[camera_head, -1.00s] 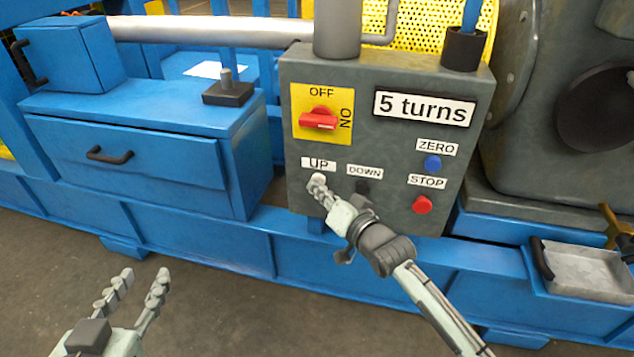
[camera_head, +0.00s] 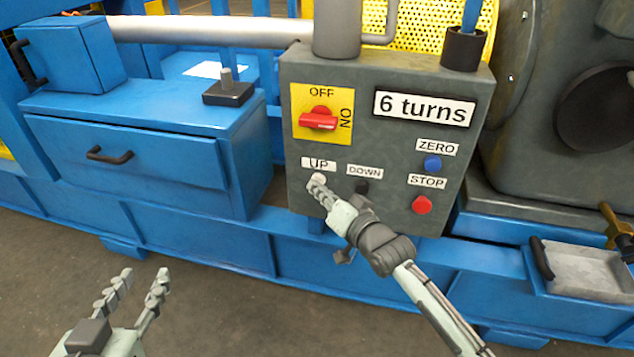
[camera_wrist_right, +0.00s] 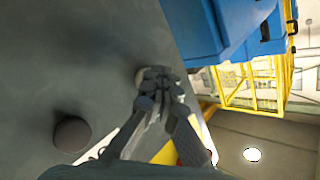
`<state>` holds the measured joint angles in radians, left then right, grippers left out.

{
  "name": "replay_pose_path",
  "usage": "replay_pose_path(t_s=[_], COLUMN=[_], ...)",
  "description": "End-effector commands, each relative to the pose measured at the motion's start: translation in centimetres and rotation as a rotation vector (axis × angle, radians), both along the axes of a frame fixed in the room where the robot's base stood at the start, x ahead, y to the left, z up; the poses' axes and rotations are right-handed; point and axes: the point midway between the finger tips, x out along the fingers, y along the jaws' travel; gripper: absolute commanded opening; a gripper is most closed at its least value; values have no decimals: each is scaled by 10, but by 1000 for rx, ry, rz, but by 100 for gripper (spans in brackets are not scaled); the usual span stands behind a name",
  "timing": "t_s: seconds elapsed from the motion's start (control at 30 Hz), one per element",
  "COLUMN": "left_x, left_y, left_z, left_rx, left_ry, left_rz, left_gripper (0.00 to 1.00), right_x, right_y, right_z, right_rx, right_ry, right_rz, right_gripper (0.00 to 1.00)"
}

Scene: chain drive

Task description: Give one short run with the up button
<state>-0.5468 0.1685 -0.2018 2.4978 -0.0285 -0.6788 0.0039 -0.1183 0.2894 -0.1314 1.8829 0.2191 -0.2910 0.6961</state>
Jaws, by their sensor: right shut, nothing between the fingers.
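The grey control box (camera_head: 390,150) carries a sign (camera_head: 424,108) that reads "6 turns". My right gripper (camera_head: 317,184) is shut and empty, its fingertips at the white up button (camera_head: 319,177) under the UP label; the tips largely cover the button. In the right wrist view the shut fingers (camera_wrist_right: 158,76) meet the panel, and I cannot tell how far the button is pressed. The black down button (camera_head: 362,186) is just right of the fingers. The red switch (camera_head: 319,120) points toward ON. My left gripper (camera_head: 138,282) is open and empty at the lower left, away from the box.
The blue zero button (camera_head: 432,163) and red stop button (camera_head: 421,204) sit on the right of the panel. A blue drawer cabinet (camera_head: 130,150) stands left of the box. A metal tray (camera_head: 585,268) is at the right. Floor is clear in front.

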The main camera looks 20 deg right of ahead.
Motion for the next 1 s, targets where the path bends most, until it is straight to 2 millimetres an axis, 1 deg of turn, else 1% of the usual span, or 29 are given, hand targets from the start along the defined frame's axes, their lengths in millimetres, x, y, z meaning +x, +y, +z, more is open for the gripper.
replay_pose_path(t_s=[0.33, 0.67, 1.0], left_x=[0, 0, 0], left_y=[0, 0, 0], left_z=[1, 13, 13], left_rx=[0, 0, 0], left_ry=[0, 0, 0], left_rz=[0, 0, 0], left_gripper=[36, 36, 36], right_x=[-1, -14, -16], right_y=[0, 9, 10], right_z=[1, 1, 0], right_rx=[0, 1, 0], right_ry=[1, 2, 0], right_rz=[-1, 0, 0], right_gripper=[0, 0, 0])
